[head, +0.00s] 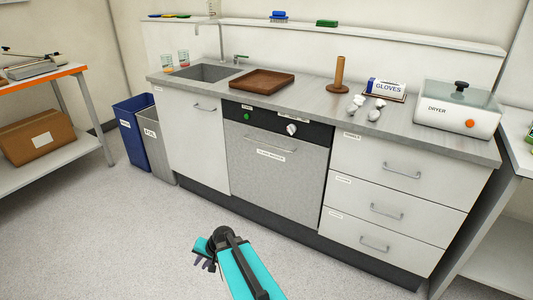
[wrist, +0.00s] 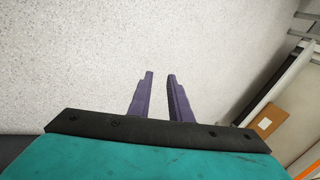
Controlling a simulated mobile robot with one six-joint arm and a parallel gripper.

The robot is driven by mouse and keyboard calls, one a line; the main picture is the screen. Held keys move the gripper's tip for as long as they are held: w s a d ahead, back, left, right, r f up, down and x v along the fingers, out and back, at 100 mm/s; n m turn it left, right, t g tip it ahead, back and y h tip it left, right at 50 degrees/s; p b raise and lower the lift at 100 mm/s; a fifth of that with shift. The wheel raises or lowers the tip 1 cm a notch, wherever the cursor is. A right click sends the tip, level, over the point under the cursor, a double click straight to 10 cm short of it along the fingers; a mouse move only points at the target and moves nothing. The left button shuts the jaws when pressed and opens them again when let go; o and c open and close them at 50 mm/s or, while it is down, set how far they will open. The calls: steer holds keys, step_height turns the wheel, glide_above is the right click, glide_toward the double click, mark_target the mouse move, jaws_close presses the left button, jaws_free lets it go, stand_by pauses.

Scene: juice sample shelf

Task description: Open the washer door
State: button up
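The washer (head: 275,165) is built in under the counter, between a white cabinet door and a stack of drawers. Its grey front door is closed, with a bar handle (head: 264,148) near the top and a label under it. A black panel (head: 278,123) with a green button and a white knob runs above the door. My gripper (head: 203,264) is low over the floor in front of the washer, apart from it. In the wrist view its two purple fingers (wrist: 160,75) are spread with nothing between them. The washer is not in the wrist view.
A blue bin (head: 132,134) and a grey bin (head: 155,142) stand left of the cabinet. The counter holds a brown tray (head: 262,82), a wooden post, gloves and a dryer (head: 458,110). A shelf with a cardboard box (head: 38,138) is at left. Floor before the washer is clear.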

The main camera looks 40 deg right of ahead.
steer(key=w+d+r+m+t+h+b, duration=0.2)
steer(key=w+d+r+m+t+b, duration=0.3)
steer(key=d, duration=0.6)
steer(key=m+t+h+b, duration=0.4)
steer(key=m+h+b, duration=0.3)
steer(key=m+h, duration=0.25)
glide_toward(266, 145)
steer(key=s, duration=0.2)
steer(key=a+r, duration=0.1)
steer(key=shift+s+m+y, duration=0.25)
steer(key=shift+s+y, duration=0.1)
steer(key=shift+s, duration=0.05)
steer(key=shift+w+f, duration=0.15)
steer(key=shift+w, duration=0.05)
steer(key=shift+b+x, duration=0.85)
steer(key=shift+x, duration=5.9)
steer(key=shift+s+d+f, duration=0.1)
steer(key=shift+c, duration=0.4)
jaws_close()
